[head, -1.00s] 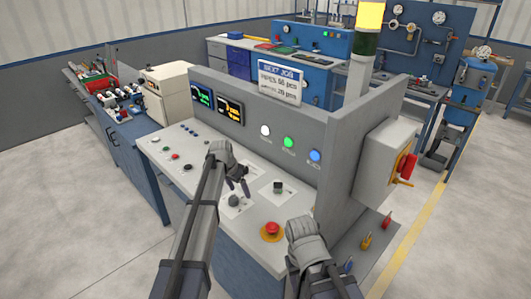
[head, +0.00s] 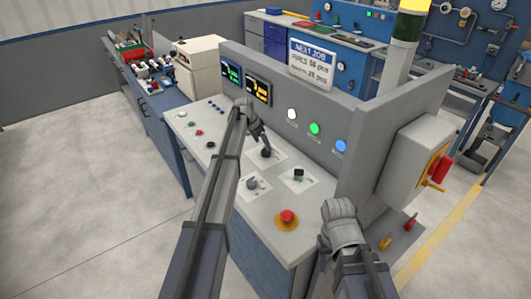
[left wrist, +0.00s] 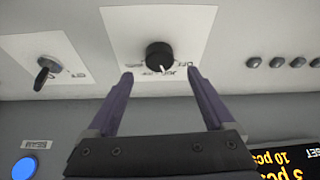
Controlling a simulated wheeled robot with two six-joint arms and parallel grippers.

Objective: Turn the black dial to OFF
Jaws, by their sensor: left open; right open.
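The black dial (head: 266,153) is round and sits on a white plate on the sloped console top. In the left wrist view the black dial (left wrist: 160,56) has a white pointer mark toward the bottom of the picture; its upside-down labels are too small to read surely. My left gripper (head: 262,144) is at this dial in the head view. In the left wrist view its two open fingers (left wrist: 160,74) end just short of the dial, one to each side, with nothing between them. My right gripper (head: 325,250) is open and empty by the console's front right side.
A grey knob (head: 252,185) and a black-handled switch (head: 298,175) sit nearby on white plates. A red emergency button (head: 287,217) is in front. The upright panel with white, green and blue lights (head: 314,129) stands close behind; a switch box (head: 405,165) is right.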

